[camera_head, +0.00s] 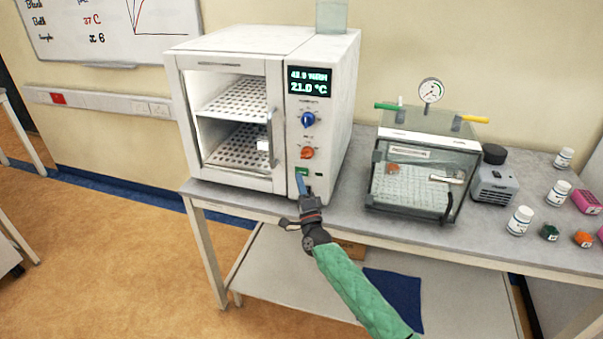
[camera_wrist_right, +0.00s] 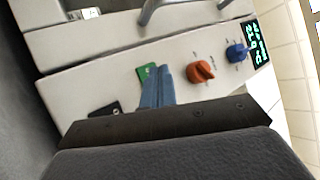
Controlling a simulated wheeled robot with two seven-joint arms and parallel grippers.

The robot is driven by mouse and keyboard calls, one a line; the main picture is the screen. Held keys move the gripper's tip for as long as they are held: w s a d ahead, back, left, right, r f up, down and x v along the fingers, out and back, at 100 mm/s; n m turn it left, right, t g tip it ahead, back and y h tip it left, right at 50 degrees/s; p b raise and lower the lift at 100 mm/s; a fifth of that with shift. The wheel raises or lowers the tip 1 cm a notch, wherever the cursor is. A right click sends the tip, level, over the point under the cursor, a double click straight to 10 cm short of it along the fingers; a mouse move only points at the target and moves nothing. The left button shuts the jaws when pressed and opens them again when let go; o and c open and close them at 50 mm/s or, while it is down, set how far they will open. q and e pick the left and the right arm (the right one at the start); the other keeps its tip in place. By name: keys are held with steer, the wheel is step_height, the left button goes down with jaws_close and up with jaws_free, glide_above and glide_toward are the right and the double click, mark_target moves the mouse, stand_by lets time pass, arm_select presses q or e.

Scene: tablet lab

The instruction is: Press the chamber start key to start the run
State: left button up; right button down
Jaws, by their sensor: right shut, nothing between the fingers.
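The white chamber (camera_head: 235,42) stands on the bench, with a glass door over two perforated shelves. Its front panel carries a lit display (camera_head: 309,80) reading 21.0 °C, a blue knob (camera_head: 308,119) and an orange knob (camera_head: 306,153). Below them is the green start key (camera_head: 301,171). My right gripper (camera_head: 300,180) is shut and empty, its blue fingertips just below and in front of the green key. In the right wrist view, the fingertips (camera_wrist_right: 157,72) overlap the right part of the green key (camera_wrist_right: 145,73); I cannot tell whether they touch it. My left gripper is out of view.
A dark key (camera_wrist_right: 103,109) sits beyond the green one on the panel. To the right on the bench (camera_head: 350,212) stand a clear vacuum box (camera_head: 416,183) with a gauge, a small pump (camera_head: 494,184) and several bottles.

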steer(key=shift+w, duration=0.1)
stand_by(0.5)
steer(key=shift+w+d+b, duration=0.15)
steer(key=shift+w+b, duration=0.15)
steer(key=shift+b, duration=0.1)
steer(key=shift+w+d+b, duration=0.1)
steer(key=shift+w+b, duration=0.2)
steer(key=shift+b, duration=0.05)
stand_by(0.6)
steer(key=shift+s, duration=0.15)
steer(key=shift+s+a, duration=0.25)
steer(key=shift+s, duration=0.35)
steer(key=s, duration=0.1)
steer(key=s+a+p, duration=0.1)
steer(key=s, duration=0.2)
steer(key=shift+s+a+p, duration=0.25)
steer(key=shift+s+p, duration=0.1)
stand_by(0.4)
